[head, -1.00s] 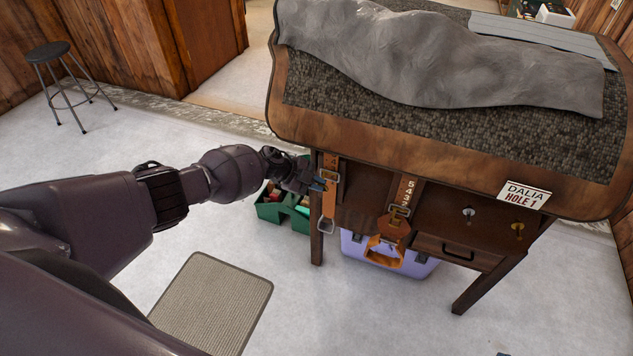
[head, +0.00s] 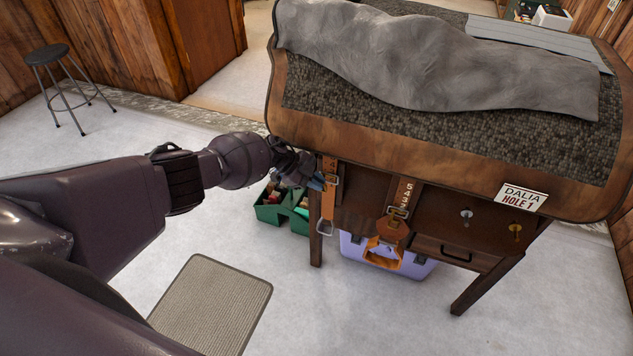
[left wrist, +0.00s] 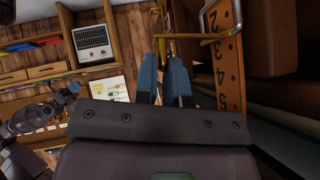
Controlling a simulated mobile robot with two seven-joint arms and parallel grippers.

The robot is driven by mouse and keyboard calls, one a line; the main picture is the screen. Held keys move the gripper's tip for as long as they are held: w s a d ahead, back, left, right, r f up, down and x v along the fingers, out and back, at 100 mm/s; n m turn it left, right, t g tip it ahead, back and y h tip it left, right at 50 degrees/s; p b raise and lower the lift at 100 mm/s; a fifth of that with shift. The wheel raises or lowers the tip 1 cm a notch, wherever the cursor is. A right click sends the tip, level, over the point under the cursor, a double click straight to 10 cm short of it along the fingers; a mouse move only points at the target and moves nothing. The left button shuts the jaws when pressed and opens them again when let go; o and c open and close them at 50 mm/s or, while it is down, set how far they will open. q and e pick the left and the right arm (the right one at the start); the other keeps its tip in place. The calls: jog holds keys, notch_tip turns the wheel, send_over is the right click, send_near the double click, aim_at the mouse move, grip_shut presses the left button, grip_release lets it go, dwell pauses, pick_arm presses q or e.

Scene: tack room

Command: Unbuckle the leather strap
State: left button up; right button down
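A brown leather strap (head: 329,200) hangs at the stand's left front, with a metal buckle (head: 331,180) high on it and a metal stirrup-like loop at its lower end. My left gripper (head: 319,182) is just left of this buckle. Whether a finger touches the buckle is unclear. My right gripper (left wrist: 68,92) appears small in the left wrist view, its opening unclear.
A second numbered strap (head: 405,190) with a buckle hangs to the right. Under the stand are a green caddy (head: 284,220) and a lilac box (head: 405,268). The floor in front is open around a mat (head: 212,305).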

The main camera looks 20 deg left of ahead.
pick_arm(q)
jog(key=o, duration=0.4)
jog(key=shift+w, duration=0.15)
pick_arm(e)
jog(key=shift+w, duration=0.1)
pick_arm(q)
jog(key=shift+p+v, duration=0.95)
jog(key=shift+v, duration=4.45)
pick_arm(e)
jog(key=shift+s+d+r, duration=0.1)
jog(key=shift+s+r, duration=0.3)
